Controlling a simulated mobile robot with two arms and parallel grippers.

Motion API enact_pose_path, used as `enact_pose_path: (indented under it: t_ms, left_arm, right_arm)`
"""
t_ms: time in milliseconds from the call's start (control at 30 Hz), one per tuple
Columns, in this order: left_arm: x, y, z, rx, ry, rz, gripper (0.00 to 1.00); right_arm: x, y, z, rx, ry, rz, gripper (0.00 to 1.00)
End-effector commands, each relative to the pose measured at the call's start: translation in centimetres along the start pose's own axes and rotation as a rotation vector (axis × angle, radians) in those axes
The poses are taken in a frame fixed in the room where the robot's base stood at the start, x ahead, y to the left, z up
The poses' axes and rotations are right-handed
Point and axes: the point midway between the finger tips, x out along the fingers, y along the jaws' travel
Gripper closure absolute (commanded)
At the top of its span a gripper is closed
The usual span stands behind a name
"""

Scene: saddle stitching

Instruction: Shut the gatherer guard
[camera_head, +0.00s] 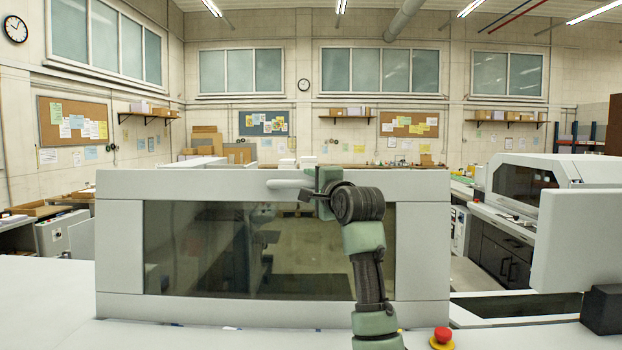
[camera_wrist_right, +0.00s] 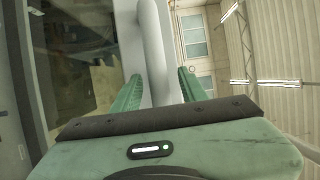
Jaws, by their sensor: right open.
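The gatherer guard (camera_head: 120,240) is a wide light-grey panel with a dark see-through window. It stands upright in front of me in the head view. A pale bar handle (camera_head: 284,184) runs along its upper edge; in the right wrist view the handle (camera_wrist_right: 155,35) runs between the fingers. My right gripper (camera_head: 320,184) is at the right part of the handle. In the right wrist view its green fingers (camera_wrist_right: 160,84) are apart, one on each side of the bar. Contact cannot be told. My left gripper is not in view.
A red emergency button (camera_head: 442,335) on a yellow base sits at the front, right of my arm. A grey panel (camera_head: 575,240) and a black block (camera_head: 602,310) stand at the right. A white machine (camera_head: 520,185) is behind them. A flat white surface (camera_head: 45,300) lies at left.

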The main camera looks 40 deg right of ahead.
Motion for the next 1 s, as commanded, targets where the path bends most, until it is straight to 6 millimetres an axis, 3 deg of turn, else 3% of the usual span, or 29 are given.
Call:
enact_pose_path:
  t_ms: [300,467,1000]
  left_arm:
    - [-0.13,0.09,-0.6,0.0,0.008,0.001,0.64]
    - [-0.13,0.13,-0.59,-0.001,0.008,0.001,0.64]
    - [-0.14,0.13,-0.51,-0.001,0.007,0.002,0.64]
  right_arm:
    - [0.39,0.07,0.0,-0.001,0.0,0.0,0.57]
    - [0.37,0.06,0.0,0.0,0.0,0.0,1.0]
    - [0.37,0.06,0.01,0.0,0.0,0.0,1.0]
